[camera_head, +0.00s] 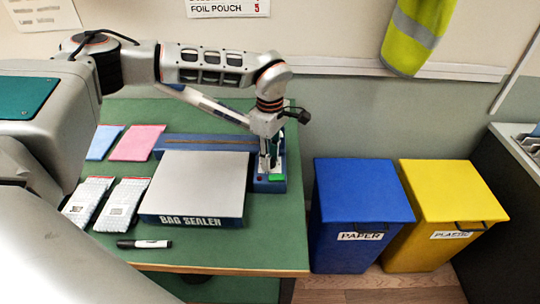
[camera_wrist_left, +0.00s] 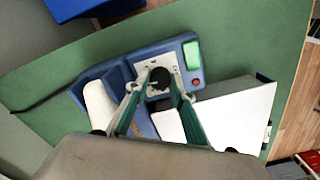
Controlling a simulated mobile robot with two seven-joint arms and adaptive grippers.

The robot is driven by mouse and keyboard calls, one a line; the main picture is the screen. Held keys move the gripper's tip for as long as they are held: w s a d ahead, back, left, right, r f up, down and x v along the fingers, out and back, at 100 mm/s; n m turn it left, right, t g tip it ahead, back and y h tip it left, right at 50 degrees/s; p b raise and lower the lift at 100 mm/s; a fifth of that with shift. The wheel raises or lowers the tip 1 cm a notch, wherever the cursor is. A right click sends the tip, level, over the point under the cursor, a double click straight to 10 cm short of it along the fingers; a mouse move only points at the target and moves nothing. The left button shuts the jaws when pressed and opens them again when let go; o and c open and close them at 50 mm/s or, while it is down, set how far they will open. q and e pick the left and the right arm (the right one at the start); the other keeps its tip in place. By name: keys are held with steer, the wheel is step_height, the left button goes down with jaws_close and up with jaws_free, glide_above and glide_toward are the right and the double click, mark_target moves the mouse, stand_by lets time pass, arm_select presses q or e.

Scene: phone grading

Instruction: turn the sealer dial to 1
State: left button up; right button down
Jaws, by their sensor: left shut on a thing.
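The blue bag sealer (camera_head: 210,148) stands on the green table, with a pale flat top plate and "BAG SEALER" on its front. Its control panel is at the right end, with a green display (camera_head: 277,178) and a red button (camera_wrist_left: 196,82). The black round dial (camera_wrist_left: 160,78) sits on a white scale plate in the left wrist view. My left gripper (camera_head: 268,164) points down over the panel; in the left wrist view its fingers (camera_wrist_left: 160,88) are on either side of the dial, closed on it. The scale numbers are too small to read. My right gripper is not seen.
Blue and pink pouches (camera_head: 137,142) and two white packs (camera_head: 122,204) lie left of the sealer. A black marker (camera_head: 144,244) lies in front. Blue paper bin (camera_head: 358,205) and yellow plastic bin (camera_head: 452,205) stand right of the table (camera_head: 285,240).

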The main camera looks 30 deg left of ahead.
arm_select(q)
steer(key=n, duration=0.5)
steer(key=shift+p, duration=0.35)
steer(key=n, duration=0.4)
steer(key=shift+n, duration=0.4)
steer(key=n, duration=0.4)
steer(key=shift+n, duration=0.3)
steer(key=n+b, duration=0.1)
steer(key=n, duration=0.3)
steer(key=shift+n, duration=0.4)
steer(key=o, duration=1.1)
step_height(320, 180, up, 12)
